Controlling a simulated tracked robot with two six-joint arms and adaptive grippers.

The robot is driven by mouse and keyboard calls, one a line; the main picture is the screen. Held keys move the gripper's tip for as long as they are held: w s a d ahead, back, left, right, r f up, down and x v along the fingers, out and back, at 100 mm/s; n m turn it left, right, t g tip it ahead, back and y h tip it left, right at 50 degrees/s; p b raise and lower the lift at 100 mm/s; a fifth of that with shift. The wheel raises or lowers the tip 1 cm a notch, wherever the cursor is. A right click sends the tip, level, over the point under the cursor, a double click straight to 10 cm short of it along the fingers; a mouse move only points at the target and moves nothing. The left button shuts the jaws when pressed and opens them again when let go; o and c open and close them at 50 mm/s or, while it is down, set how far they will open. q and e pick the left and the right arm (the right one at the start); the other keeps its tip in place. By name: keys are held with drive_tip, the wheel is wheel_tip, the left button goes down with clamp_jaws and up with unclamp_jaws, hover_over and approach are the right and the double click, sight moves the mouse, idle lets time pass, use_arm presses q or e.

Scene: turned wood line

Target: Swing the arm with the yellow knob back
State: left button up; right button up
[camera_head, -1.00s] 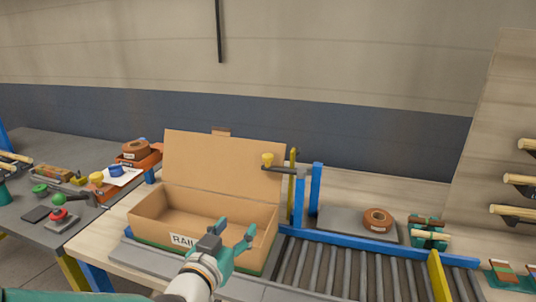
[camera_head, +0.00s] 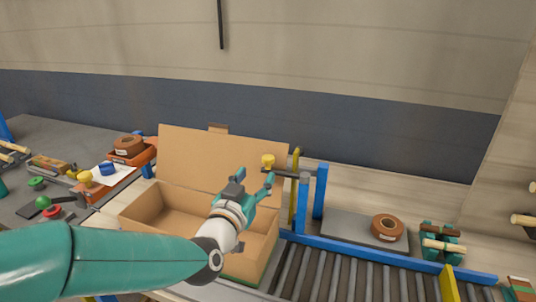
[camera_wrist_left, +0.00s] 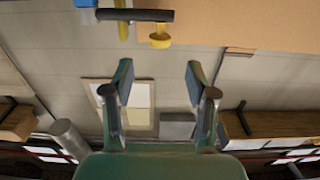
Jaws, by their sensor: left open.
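The yellow knob (camera_head: 268,160) stands on the end of a dark swing arm (camera_head: 288,173), which reaches left from the blue and yellow posts toward the open box lid. In the left wrist view the knob (camera_wrist_left: 160,39) and the dark arm (camera_wrist_left: 136,15) show near the top, beyond the fingertips. My left gripper (camera_head: 255,183) is open and empty, just below and left of the knob in the head view, above the box. Both fingers show apart in the left wrist view (camera_wrist_left: 158,78), with nothing between them. My right gripper is not in view.
An open cardboard box (camera_head: 147,204) lies under my left arm, its lid (camera_head: 215,158) upright behind. Blue posts (camera_head: 320,190) and a yellow post (camera_head: 294,200) stand beside it. A roller conveyor (camera_head: 350,277) runs right. A brown tape roll (camera_head: 387,227) lies on a grey plate.

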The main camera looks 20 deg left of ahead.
sight(265, 161)
use_arm(q)
drive_tip(key=w+p, duration=0.2)
drive_tip(key=w, duration=0.7)
drive_tip(key=shift+w+d, duration=0.15)
drive_tip(key=shift+w, duration=0.05)
drive_tip(key=shift+c, duration=0.3)
clamp_jaws()
